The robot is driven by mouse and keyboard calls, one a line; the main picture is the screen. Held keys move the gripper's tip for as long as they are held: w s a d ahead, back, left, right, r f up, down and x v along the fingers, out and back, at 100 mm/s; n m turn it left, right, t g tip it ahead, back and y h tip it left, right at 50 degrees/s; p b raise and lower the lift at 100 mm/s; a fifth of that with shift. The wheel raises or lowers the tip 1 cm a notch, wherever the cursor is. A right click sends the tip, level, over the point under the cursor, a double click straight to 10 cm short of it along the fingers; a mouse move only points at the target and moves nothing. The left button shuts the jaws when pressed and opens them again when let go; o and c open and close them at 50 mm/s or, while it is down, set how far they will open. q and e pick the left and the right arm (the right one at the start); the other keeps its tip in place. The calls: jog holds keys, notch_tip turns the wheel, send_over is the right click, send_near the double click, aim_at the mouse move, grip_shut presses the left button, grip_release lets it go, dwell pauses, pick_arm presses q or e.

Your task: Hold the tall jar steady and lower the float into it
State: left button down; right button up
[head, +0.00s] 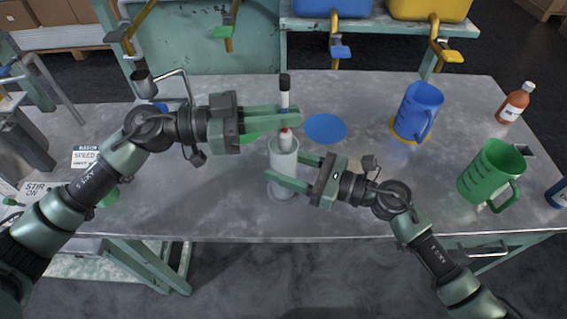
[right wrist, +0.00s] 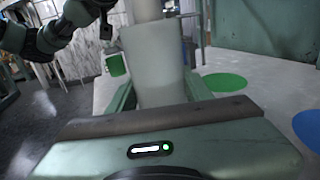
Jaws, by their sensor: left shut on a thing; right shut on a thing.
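The tall jar (head: 284,160) is a pale, see-through cylinder standing upright on the bench. My right gripper (head: 285,169) is shut around its sides; the jar (right wrist: 152,65) also fills the space between the fingers in the right wrist view. My left gripper (head: 288,118) is shut on the float (head: 285,85), whose thin upright stem has a black top and a white part above the fingers. A red and whitish lower part shows below the fingers at the jar's mouth. I cannot tell how far it is inside the jar.
A blue disc (head: 325,128) lies right of the jar, with a green disc (right wrist: 224,82) partly hidden behind my left gripper. A blue jug (head: 417,112), a green jug (head: 491,172) and a brown bottle (head: 515,103) stand at right. The bench's front middle is clear.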

pick_arm(q)
jog(key=shift+f, duration=1)
jog(key=c, duration=1.4)
grip_release()
jog(key=shift+c, duration=0.2)
jog(key=s+a, duration=0.1)
jog(key=a, duration=1.1)
jog(key=shift+s, duration=0.3)
pick_arm(e)
jog(key=o, duration=1.5)
jog(key=shift+o, duration=0.2)
jog(key=shift+d, duration=0.1)
